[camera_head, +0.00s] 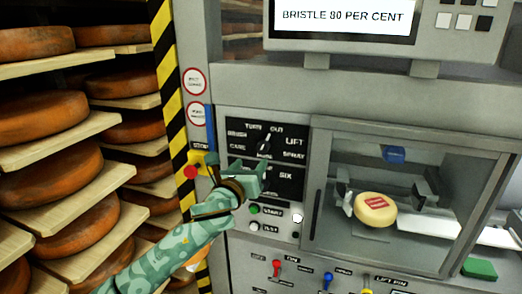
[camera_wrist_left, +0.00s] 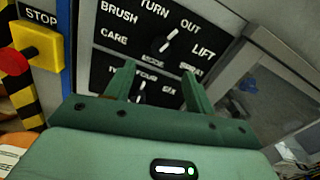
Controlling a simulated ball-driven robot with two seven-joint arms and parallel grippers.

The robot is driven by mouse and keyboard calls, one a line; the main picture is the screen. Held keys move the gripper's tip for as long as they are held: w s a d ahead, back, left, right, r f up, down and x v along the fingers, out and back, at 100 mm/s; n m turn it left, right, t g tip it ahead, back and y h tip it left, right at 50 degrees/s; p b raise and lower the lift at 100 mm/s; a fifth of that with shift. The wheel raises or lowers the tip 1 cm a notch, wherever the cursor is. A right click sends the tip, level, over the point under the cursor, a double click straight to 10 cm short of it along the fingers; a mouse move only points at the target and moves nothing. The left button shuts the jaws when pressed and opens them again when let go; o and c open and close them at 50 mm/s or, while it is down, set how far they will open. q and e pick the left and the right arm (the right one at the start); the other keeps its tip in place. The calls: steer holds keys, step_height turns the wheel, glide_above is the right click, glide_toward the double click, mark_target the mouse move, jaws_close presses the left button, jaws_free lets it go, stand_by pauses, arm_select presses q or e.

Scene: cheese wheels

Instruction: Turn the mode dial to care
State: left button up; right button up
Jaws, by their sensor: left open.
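The mode dial (camera_head: 264,146) is a black knob with a white pointer line, on a black panel of the grey machine. Its labels are BRUSH, TURN, OUT, LIFT, SPRAY and CARE. In the left wrist view the mode dial (camera_wrist_left: 165,42) shows with its pointer up and right, toward OUT. The CARE label (camera_wrist_left: 114,39) is at its left. My left gripper (camera_head: 249,168) is open and empty, just below the mode dial. In the left wrist view its two fingers (camera_wrist_left: 158,72) reach up toward the dial, apart from it. My right gripper is not in view.
A second dial (camera_wrist_left: 143,88) lies below, partly behind my left gripper. A red stop button (camera_wrist_left: 12,62) on a yellow box is at the left. A display (camera_head: 345,17) reads BRISTLE 80 PER CENT. A cheese wheel (camera_head: 375,209) sits behind a clear window. Cheese shelves stand at left.

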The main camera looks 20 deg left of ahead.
mark_target(262, 149)
arm_select(q)
steer(key=w, duration=1)
steer(key=shift+d+b, duration=0.25)
steer(key=shift+b, duration=0.1)
steer(key=shift+s, duration=0.1)
steer(key=c, duration=1)
